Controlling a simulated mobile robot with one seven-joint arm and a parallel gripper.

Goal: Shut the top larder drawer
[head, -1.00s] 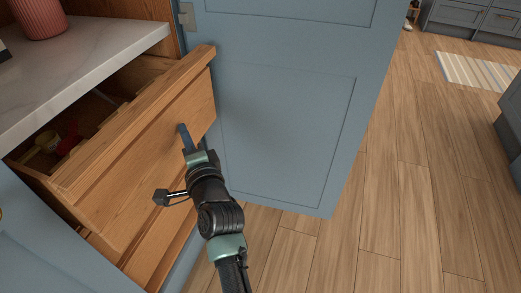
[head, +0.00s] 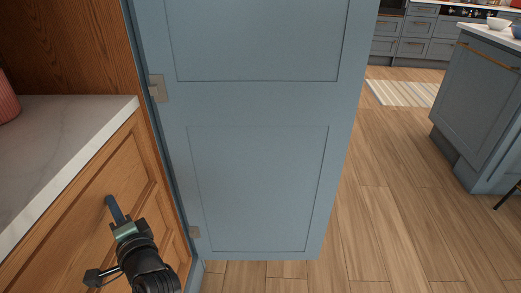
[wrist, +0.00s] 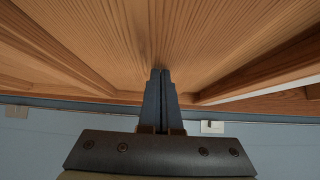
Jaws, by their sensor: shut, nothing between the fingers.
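The top larder drawer (head: 85,205) is a wooden front under the pale marble counter, at lower left in the head view. Its front now lies about flush below the counter edge, and no gap into the drawer shows. My gripper (head: 111,201) is shut and empty, with its fingertips at the drawer front. In the wrist view the closed fingers (wrist: 160,75) point at the wooden front (wrist: 165,35) and appear to touch it or nearly so. The drawer's inside is hidden.
A blue larder door (head: 255,160) stands open just right of the drawer, with hinges on its left edge. The marble counter (head: 70,130) is above the drawer. The wooden floor (head: 390,220) is clear to the right, before a blue island (head: 490,110).

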